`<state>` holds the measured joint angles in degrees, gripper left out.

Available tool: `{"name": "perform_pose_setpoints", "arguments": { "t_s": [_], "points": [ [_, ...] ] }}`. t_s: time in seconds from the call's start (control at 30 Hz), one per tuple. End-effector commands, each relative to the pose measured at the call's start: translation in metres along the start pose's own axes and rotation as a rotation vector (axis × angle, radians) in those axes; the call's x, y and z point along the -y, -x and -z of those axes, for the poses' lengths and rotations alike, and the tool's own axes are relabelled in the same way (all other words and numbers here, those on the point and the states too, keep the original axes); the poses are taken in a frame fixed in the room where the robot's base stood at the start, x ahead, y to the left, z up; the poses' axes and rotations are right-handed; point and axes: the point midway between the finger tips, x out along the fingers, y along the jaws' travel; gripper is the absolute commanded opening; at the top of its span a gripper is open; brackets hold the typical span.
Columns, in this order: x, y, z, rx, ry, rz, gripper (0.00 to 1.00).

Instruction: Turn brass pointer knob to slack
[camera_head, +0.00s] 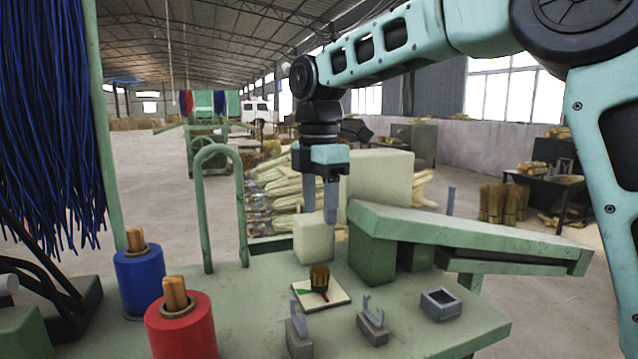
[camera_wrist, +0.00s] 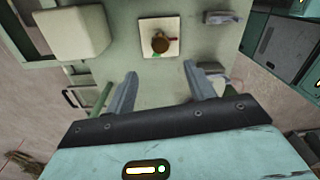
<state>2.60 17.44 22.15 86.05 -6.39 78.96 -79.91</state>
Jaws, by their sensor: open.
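The brass pointer knob (camera_head: 319,279) stands upright on a square cream plate (camera_head: 339,297) on the green bench. A green mark (camera_head: 303,291) shows left of the knob and a red mark at its front right. My gripper (camera_head: 320,203) is open and empty, pointing down, above and apart from the knob. In the wrist view, the knob (camera_wrist: 160,43) lies beyond the gap between the two fingers (camera_wrist: 161,85), with a bit of green at its near side. I cannot tell exactly which mark its pointer faces.
A cream block (camera_head: 313,238) stands behind the plate. Two grey hooked brackets (camera_head: 298,335) (camera_head: 373,325) and a grey square tray (camera_head: 441,304) sit in front and right. Blue (camera_head: 140,280) and red (camera_head: 181,328) spools stand left, near a green arch (camera_head: 208,210).

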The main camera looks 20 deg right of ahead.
Motion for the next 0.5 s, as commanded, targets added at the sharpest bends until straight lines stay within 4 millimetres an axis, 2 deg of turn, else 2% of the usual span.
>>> {"name": "perform_pose_setpoints", "arguments": {
  "t_s": [0.1, 0.2, 0.3, 0.5],
  "points": [
    [-0.001, 0.023, 0.000, -0.001, 0.000, -0.005, 0.54],
    [-0.001, 0.037, 0.000, -0.001, 0.000, -0.003, 0.54],
    [-0.001, 0.047, 0.000, 0.000, 0.000, -0.002, 0.54],
    [0.000, 0.053, 0.000, 0.000, 0.000, 0.000, 0.54]
  ]
}}
